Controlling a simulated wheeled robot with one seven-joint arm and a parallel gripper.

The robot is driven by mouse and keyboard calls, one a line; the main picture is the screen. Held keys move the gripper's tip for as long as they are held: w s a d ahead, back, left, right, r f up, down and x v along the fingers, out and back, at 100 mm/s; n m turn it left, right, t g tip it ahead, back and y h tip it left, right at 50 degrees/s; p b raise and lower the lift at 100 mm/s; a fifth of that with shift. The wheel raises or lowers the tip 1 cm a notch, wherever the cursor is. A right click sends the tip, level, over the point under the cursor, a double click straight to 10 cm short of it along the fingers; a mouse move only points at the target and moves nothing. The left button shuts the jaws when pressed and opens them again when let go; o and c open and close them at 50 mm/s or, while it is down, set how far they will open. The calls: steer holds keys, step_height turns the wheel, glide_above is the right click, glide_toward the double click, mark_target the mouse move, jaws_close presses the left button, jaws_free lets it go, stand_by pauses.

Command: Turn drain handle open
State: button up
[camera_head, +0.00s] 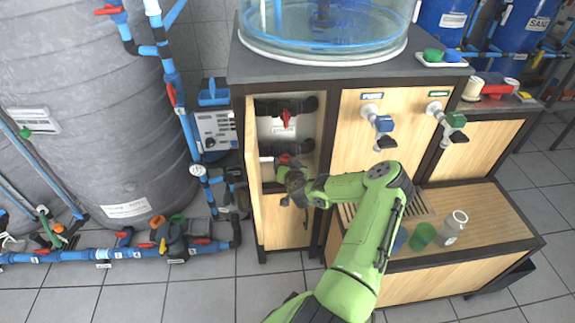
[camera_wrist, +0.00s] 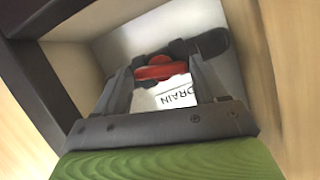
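The red drain handle (camera_wrist: 160,72) sits on a dark pipe inside the cabinet compartment, behind a white label reading "DRAIN" (camera_wrist: 180,93). In the head view the lower red handle (camera_head: 284,159) shows just above my gripper (camera_head: 290,176). In the wrist view my gripper (camera_wrist: 163,78) points into the compartment with its fingers apart. The handle lies between and beyond the fingertips. I cannot tell whether they touch it.
A second red handle (camera_head: 285,117) is higher in the same cabinet. The narrow cabinet door (camera_head: 253,165) stands open at the left. Blue (camera_head: 384,124) and green (camera_head: 455,120) taps jut out at the right. A wooden bench (camera_head: 480,215) with cups is below them.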

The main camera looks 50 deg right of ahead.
steer(key=c, duration=0.7)
steer(key=shift+o, duration=0.2)
steer(key=shift+a+f+n, duration=0.3)
steer(key=shift+a+f, duration=0.05)
steer(key=shift+d+r+n+g+h+p, duration=0.1)
steer(key=shift+r+n+g+h+p, duration=0.2)
steer(key=shift+n+g+h+p, duration=0.15)
steer(key=shift+d+n, duration=0.1)
steer(key=shift+n, duration=0.15)
steer(key=o, duration=1.1)
steer(key=shift+h, duration=0.25)
steer(key=shift+c, duration=0.2)
steer(key=b+v, duration=0.2)
steer(key=v, duration=1.3)
steer(key=shift+s+r+b, duration=0.25)
steer(key=shift+r+b, duration=0.05)
